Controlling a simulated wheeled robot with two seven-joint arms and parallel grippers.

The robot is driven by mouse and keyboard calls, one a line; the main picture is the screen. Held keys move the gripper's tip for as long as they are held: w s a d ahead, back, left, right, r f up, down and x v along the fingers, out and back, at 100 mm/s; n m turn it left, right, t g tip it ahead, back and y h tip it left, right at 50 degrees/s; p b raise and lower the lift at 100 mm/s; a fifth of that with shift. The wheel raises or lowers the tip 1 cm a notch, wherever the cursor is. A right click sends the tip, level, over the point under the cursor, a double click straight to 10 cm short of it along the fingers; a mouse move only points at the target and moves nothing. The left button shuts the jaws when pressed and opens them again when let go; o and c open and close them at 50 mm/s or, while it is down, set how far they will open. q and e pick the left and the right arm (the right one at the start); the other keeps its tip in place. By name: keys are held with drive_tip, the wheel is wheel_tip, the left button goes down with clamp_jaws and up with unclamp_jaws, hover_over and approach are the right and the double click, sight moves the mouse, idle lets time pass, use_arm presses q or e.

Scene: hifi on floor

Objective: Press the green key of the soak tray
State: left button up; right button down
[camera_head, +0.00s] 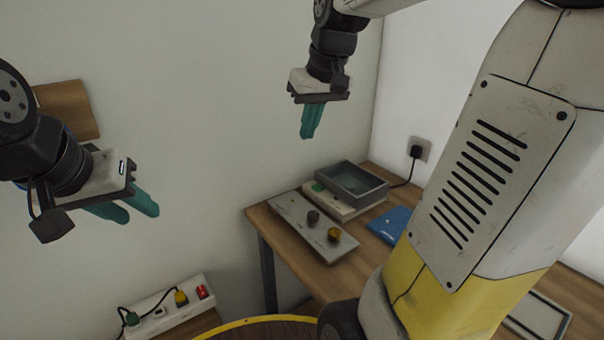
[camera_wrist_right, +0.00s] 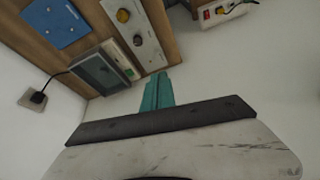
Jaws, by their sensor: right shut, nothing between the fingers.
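The soak tray is a grey open basin (camera_head: 352,182) on a pale base at the back of the wooden table, and it also shows in the right wrist view (camera_wrist_right: 100,72). Its green key (camera_head: 318,187) is on the base, left of the basin; in the right wrist view the key (camera_wrist_right: 128,72) lies near the fingertips. My left gripper (camera_head: 142,218) is open and empty at the left, far from the tray.
A grey panel with a dark and a yellow knob (camera_head: 313,226) lies in front of the tray. A blue sheet (camera_head: 390,225) is to the right. A wall socket (camera_head: 419,149) holds the tray's plug. A power strip (camera_head: 170,312) stands at lower left. My arm hides the table's right part.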

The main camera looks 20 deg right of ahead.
drive_tip(key=w+d+f+g, duration=0.1)
drive_tip(key=w+d+f, duration=0.1)
drive_tip(key=w, duration=0.4)
drive_tip(key=w+d+f+g, duration=0.1)
drive_tip(key=w+d, duration=0.2)
drive_tip(key=w, duration=0.3)
drive_tip(key=n+g+h, duration=0.1)
drive_tip(key=n+g, duration=0.1)
hover_over(318, 186)
wheel_tip(318, 186, down, 11)
drive_tip(key=shift+f, duration=0.1)
drive_tip(key=shift+f, duration=0.1)
wheel_tip(318, 186, down, 14)
drive_tip(key=shift+r, duration=0.1)
